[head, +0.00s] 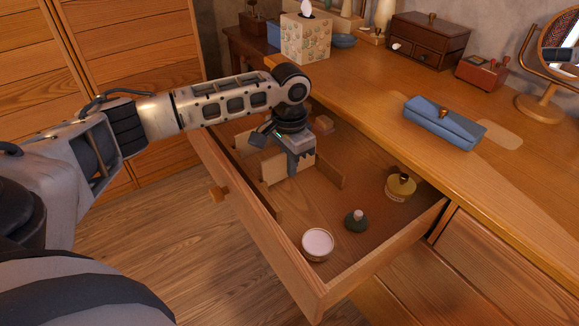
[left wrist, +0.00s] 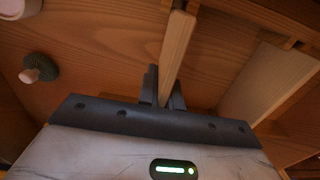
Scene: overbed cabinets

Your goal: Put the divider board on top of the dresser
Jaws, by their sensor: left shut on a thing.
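The dresser (head: 360,85) is wooden, and its drawer (head: 290,262) is pulled open. My left gripper (head: 293,167) reaches down into the drawer. In the left wrist view its two fingers (left wrist: 164,90) are shut on the edge of a pale wooden divider board (left wrist: 178,50). In the head view a pale upright board (head: 273,170) shows beside the fingers, partly hidden by them. Another divider board (left wrist: 266,82) stands to the right in the left wrist view. I cannot tell whether the held board touches the drawer floor. My right gripper is not in view.
In the drawer are a pink-topped jar (head: 317,243), a small green bottle (head: 356,220) and a gold-lidded jar (head: 400,186). On the dresser top are a tissue box (head: 305,40), a blue clutch (head: 443,124), a wooden box (head: 428,40) and a mirror (head: 545,105). The top's front left is clear.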

